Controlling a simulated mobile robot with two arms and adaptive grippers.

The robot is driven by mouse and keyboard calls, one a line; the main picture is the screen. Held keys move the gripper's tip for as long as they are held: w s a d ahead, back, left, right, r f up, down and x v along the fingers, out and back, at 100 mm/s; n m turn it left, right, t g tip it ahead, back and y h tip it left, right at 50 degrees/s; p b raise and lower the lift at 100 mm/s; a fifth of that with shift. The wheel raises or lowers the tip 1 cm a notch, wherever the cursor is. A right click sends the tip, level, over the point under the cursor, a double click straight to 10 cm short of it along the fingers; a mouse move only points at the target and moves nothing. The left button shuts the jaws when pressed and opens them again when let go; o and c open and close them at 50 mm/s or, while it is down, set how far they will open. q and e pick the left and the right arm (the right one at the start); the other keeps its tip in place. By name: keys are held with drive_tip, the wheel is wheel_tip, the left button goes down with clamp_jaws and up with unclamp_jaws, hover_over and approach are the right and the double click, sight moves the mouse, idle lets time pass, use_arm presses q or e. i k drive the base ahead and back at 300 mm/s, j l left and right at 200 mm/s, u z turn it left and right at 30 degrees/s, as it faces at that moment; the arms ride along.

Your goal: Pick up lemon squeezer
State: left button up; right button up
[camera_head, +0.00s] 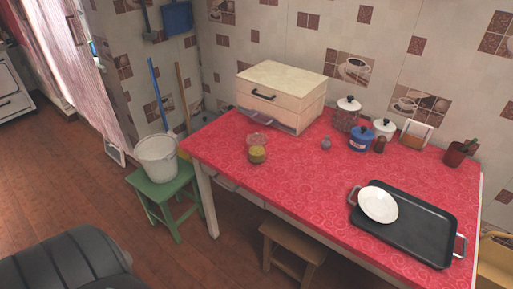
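No object on the red-covered table (300,187) can be made out with certainty as the lemon squeezer. A small clear glass piece (258,138) sits near the table's back left, in front of the cream drawer box. Just in front of it is a small glass container (257,155) with something yellow-green in it; I cannot tell if the two are one item. A small grey object (326,143) stands farther right, too small to identify. Neither of my grippers is in view.
The cream drawer box (281,95) has its lower drawer partly out. A black tray (409,227) with a white plate (378,204) lies right. A stool (292,243) and bucket (156,158) stand near the table.

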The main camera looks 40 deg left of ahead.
sight(256, 142)
drive_tip(key=j+z, duration=0.3)
drive_tip(key=j, duration=1.35)
